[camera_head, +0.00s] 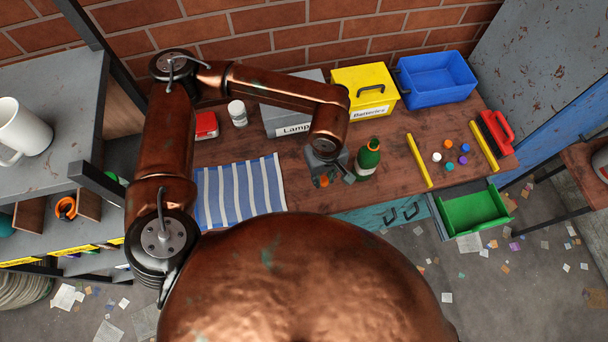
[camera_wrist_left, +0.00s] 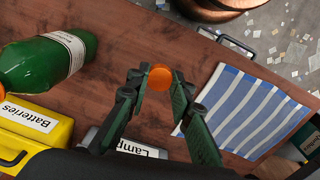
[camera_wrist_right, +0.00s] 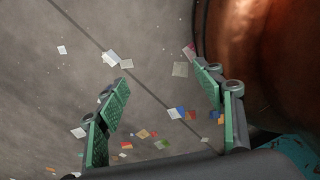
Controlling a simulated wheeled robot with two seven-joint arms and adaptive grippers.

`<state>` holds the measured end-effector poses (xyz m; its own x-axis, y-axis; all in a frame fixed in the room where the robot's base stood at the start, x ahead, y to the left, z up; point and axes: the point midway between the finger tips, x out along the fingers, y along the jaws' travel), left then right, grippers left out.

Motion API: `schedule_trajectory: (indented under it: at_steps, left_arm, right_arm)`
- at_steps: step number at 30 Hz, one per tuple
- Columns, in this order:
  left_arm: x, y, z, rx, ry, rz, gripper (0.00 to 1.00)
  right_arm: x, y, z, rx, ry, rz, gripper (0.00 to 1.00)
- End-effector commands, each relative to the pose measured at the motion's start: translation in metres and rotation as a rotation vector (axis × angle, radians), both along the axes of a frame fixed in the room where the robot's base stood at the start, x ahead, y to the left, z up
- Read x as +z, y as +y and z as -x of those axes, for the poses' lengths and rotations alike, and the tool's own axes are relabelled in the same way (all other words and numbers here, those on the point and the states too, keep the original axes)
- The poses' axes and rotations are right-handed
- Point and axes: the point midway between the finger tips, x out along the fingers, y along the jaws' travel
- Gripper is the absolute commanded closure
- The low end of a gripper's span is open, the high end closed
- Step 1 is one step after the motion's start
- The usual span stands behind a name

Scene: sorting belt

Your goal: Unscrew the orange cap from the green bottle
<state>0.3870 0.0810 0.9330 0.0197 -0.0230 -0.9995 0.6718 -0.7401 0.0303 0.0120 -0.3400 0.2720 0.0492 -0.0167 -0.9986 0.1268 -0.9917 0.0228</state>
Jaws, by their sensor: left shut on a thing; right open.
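The green bottle (camera_head: 368,161) stands upright on the wooden bench, with a white label and a small orange-red piece at its top. The bottle also shows at the left of the left wrist view (camera_wrist_left: 40,62). My left gripper (camera_head: 325,180) is just left of the bottle, apart from it. It is shut on a round orange cap (camera_wrist_left: 160,78), which sits between the fingertips. My right gripper (camera_wrist_right: 163,80) shows only in the right wrist view, open and empty above the floor.
A striped cloth (camera_head: 240,192) lies left of the bottle. Behind stand a grey box (camera_head: 284,116), a yellow Batteries box (camera_head: 362,88) and a blue bin (camera_head: 436,80). Several loose coloured caps (camera_head: 449,144) lie between two yellow strips at right. A green drawer (camera_head: 472,212) hangs open below.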

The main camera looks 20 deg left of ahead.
Motion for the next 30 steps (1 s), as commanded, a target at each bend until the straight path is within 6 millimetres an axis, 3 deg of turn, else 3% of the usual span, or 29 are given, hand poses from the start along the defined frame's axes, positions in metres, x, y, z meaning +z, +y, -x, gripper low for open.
schedule_trajectory:
  at_steps: [5,12,30]
  left_arm:
    - [-0.001,0.005,0.016,0.396,0.007,0.000,1.00]
    - [0.000,0.008,0.035,0.949,0.011,0.002,1.00]
    - [0.009,0.022,0.076,2.423,0.028,0.020,1.00]
  right_arm:
    - [0.009,0.000,0.002,-0.001,0.001,0.000,0.38]
    - [0.020,0.001,-0.017,0.002,-0.023,-0.001,0.38]
    - [0.046,0.000,-0.013,0.000,-0.022,-0.001,0.38]
